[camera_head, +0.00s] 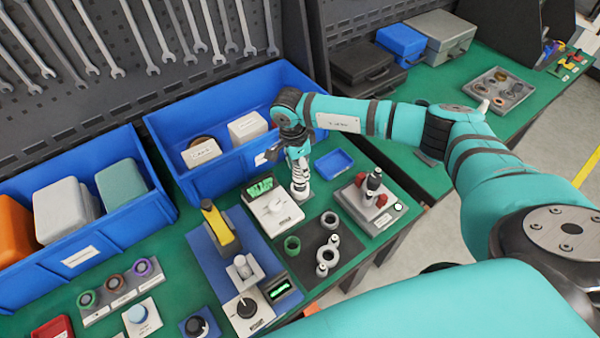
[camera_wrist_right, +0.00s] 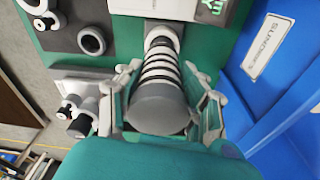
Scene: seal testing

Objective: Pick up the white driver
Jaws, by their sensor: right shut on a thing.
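The white driver (camera_head: 300,186) stands upright below my right gripper (camera_head: 298,158) in the head view, on the green table beside the white device with the green screen. In the right wrist view the driver (camera_wrist_right: 160,84) shows a broad grey end, dark and pale rings along its body and a white far end. The fingers of my right gripper (camera_wrist_right: 163,103) lie on both sides of its grey end, shut on it. I cannot tell whether its lower end touches the table. My left gripper is not in view.
A white device with a green screen (camera_head: 274,210) stands close to the driver. A blue bin (camera_head: 230,165) is behind, and a small blue tray (camera_head: 333,164) is to the right.

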